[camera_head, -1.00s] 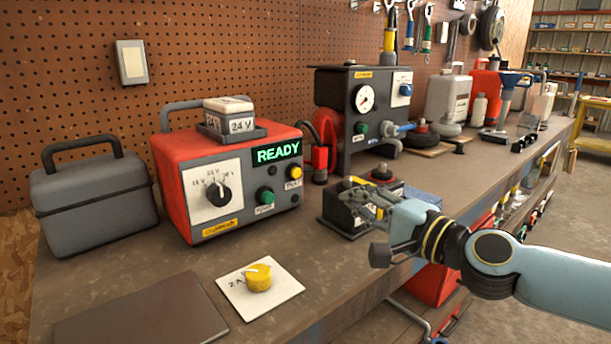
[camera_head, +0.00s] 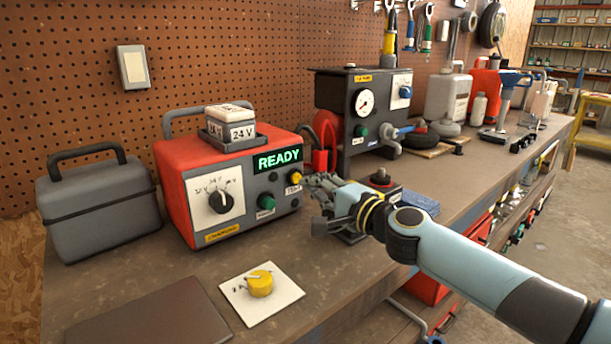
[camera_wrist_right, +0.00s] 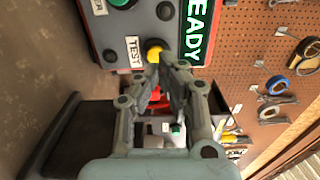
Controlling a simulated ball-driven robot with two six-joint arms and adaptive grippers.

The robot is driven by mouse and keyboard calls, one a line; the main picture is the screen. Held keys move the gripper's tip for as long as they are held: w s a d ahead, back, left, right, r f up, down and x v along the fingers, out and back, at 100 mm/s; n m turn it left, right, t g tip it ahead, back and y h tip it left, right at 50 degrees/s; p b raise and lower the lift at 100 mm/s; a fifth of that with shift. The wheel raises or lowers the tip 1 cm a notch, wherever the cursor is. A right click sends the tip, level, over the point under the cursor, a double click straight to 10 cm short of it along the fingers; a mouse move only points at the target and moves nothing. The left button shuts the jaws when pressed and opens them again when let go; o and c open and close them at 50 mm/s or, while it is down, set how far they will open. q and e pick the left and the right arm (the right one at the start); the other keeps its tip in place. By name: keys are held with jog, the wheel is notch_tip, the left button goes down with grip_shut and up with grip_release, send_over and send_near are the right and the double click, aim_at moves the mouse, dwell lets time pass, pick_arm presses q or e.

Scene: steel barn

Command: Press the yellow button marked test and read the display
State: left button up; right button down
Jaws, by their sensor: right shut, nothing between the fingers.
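The red and grey charger box (camera_head: 225,172) stands on the bench. Its display (camera_head: 278,160) reads READY in green; the wrist view shows part of that display (camera_wrist_right: 196,36). The yellow button (camera_head: 296,177) is at the right of its front panel, below the display. In the right wrist view, the yellow button (camera_wrist_right: 154,49) is beside a label reading TEST (camera_wrist_right: 134,51). My right gripper (camera_head: 310,181) is shut and empty, its tips close to the yellow button. In the wrist view the tips (camera_wrist_right: 160,66) overlap the button's edge; I cannot tell whether they touch. My left gripper is out of view.
A green button (camera_head: 266,202) and black dial (camera_head: 221,202) share the panel. A 24 V battery (camera_head: 230,116) sits on the charger. A dark gauge box (camera_head: 348,98) stands behind my gripper. A yellow knob on a white card (camera_head: 261,285) lies in front.

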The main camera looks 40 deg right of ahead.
aim_at(298, 174)
jog(key=shift+w+a, duration=0.15)
jog(key=shift+w, duration=1.35)
jog(key=shift+w+r, duration=0.1)
jog(key=shift+w, duration=0.55)
jog(key=shift+r, duration=0.1)
jog(key=shift+w, duration=0.1)
